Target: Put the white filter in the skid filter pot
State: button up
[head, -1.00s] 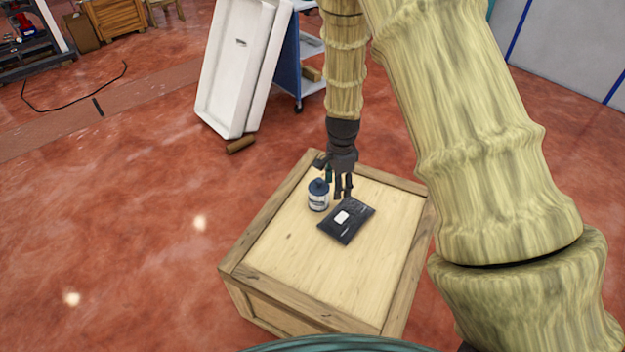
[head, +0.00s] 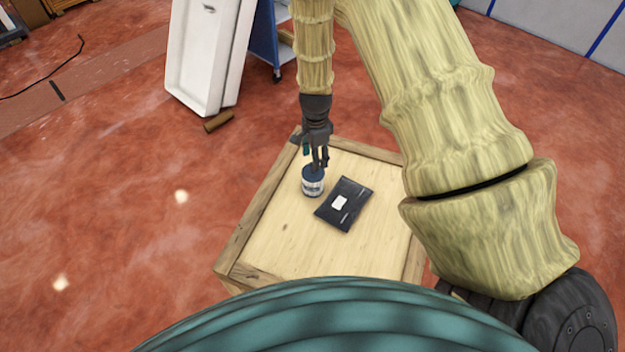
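A small round container (head: 313,187) with a dark blue top and a pale, labelled side stands upright on the wooden crate (head: 240,236). It is the only whitish filter-like thing on the crate, but I cannot tell whether it is the white filter. My gripper (head: 318,166) points down right at its top. The fingertips overlap the top in the head view, and I cannot tell whether they touch or grip it. No skid filter pot can be made out in this view.
A flat black packet (head: 343,203) with a white label lies on the crate, right of the container. A white cabinet-like panel (head: 203,50), a blue cart (head: 263,40) and a brown block (head: 218,122) are behind. The crate's front top is bare.

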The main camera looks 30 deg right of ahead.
aim_at(313, 177)
jog(key=shift+s+f, duration=0.1)
jog(key=shift+f, duration=0.3)
jog(key=shift+a+f, duration=0.15)
jog(key=shift+f, duration=0.85)
jog(key=shift+a+f, duration=0.1)
jog(key=shift+f, duration=0.9)
jog(key=shift+w+f, duration=0.1)
jog(key=shift+w, duration=0.1)
grip_shut()
